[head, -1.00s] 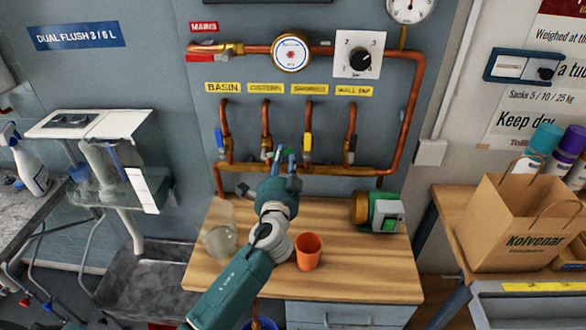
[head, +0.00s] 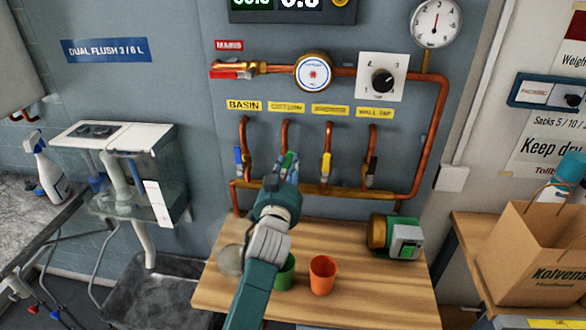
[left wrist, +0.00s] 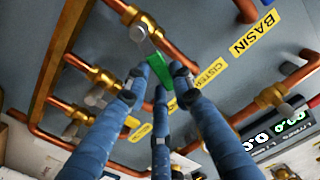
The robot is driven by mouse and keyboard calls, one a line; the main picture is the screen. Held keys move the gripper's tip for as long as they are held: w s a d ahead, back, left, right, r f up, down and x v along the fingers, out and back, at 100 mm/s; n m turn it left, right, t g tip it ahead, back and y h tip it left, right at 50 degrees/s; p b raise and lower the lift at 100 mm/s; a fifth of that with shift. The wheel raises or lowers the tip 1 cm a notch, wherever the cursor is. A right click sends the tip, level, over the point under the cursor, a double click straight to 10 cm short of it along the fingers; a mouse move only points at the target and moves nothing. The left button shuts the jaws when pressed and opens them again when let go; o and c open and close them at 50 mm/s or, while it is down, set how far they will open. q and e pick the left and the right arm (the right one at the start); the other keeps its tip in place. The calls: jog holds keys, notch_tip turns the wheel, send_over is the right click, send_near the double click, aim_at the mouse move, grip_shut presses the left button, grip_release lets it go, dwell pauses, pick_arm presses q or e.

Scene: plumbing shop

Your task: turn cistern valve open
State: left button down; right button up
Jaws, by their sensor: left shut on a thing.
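The cistern valve's green handle (head: 291,160) is at the lower end of the second copper pipe, below the CISTERN label (head: 287,108). My left gripper (head: 286,172) reaches up to it from below, its fingers shut around the handle. My right gripper is out of view.
The basin valve's blue handle (head: 238,160) and the shower valve's yellow handle (head: 327,164) flank the cistern valve closely. On the wooden bench (head: 370,295) stand an orange cup (head: 322,275), a green cup (head: 286,272) partly behind my arm, and a green-and-brass device (head: 397,236).

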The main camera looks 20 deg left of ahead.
pick_arm(q)
jog(key=shift+s+a+r+n, duration=0.15)
jog(key=shift+a+n, duration=0.3)
jog(key=shift+n, duration=0.45)
jog(key=c, duration=1.5)
grip_release()
jog(key=shift+o, duration=0.2)
jog(key=shift+r, duration=0.1)
notch_tip(320, 180, up, 10)
